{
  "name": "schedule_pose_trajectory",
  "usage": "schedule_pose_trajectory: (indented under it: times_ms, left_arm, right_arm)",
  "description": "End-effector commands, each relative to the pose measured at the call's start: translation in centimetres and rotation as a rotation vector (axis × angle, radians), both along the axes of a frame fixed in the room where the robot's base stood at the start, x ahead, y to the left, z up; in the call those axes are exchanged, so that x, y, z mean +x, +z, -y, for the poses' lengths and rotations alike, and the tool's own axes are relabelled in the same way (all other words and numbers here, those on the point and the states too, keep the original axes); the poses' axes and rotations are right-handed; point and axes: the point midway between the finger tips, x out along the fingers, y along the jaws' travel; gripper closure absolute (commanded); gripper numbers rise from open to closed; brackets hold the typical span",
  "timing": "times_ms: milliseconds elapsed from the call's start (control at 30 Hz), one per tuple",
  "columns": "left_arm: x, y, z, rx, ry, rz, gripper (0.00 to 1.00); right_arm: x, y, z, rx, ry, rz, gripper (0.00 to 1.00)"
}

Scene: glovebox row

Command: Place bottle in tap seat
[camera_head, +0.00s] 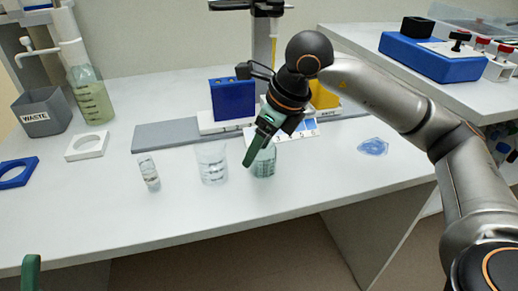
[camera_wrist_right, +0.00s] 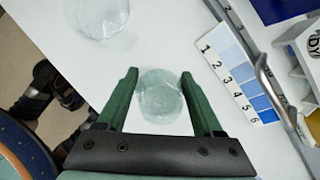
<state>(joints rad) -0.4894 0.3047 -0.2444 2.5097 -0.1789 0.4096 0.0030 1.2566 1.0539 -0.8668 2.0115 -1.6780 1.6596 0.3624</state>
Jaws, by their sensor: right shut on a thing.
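A clear, greenish glass bottle (camera_head: 263,163) stands on the white bench right of the middle. In the right wrist view the bottle (camera_wrist_right: 161,97) shows from above between the green fingers. My right gripper (camera_head: 258,148) reaches down over it and is shut on it; the fingers hide part of its top. A white square seat with a round hole (camera_head: 73,155) lies at the left, and a blue one (camera_head: 8,182) lies at the far left; I cannot tell which is the tap seat. One green finger of my left gripper (camera_head: 31,272) shows at the bottom left.
A beaker (camera_head: 211,178) stands just left of the bottle, and a small vial (camera_head: 149,183) farther left. A grey waste bin (camera_head: 43,125) and a large bottle of greenish liquid (camera_head: 92,103) stand at the back left. The bench front is clear.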

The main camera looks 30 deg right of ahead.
Motion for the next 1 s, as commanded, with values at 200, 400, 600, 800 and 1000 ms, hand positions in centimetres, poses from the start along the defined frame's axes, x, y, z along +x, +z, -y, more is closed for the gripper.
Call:
schedule_pose_trajectory:
  times_ms: [200,400,600,800,1000]
  left_arm:
    - [0.0,-0.2,0.0,0.002,-0.002,0.001,0.50]
    - [-0.1,-0.1,0.0,0.002,-0.004,0.002,0.50]
    - [-0.1,-0.1,0.0,0.002,-0.004,0.005,0.50]
    - [-0.1,0.2,0.0,0.003,-0.002,0.006,0.50]
    - [-0.2,1.5,0.0,0.015,0.005,0.017,0.50]
  right_arm:
    - [0.0,-0.2,0.0,0.000,0.000,0.001,0.91]
    - [0.0,-0.2,0.0,0.000,0.000,0.000,0.13]
    - [0.0,-0.1,0.0,0.000,0.000,0.000,0.02]
    - [0.0,0.2,0.0,0.000,0.000,0.001,0.02]
    - [-0.9,3.1,0.5,-0.001,-0.001,0.004,0.02]
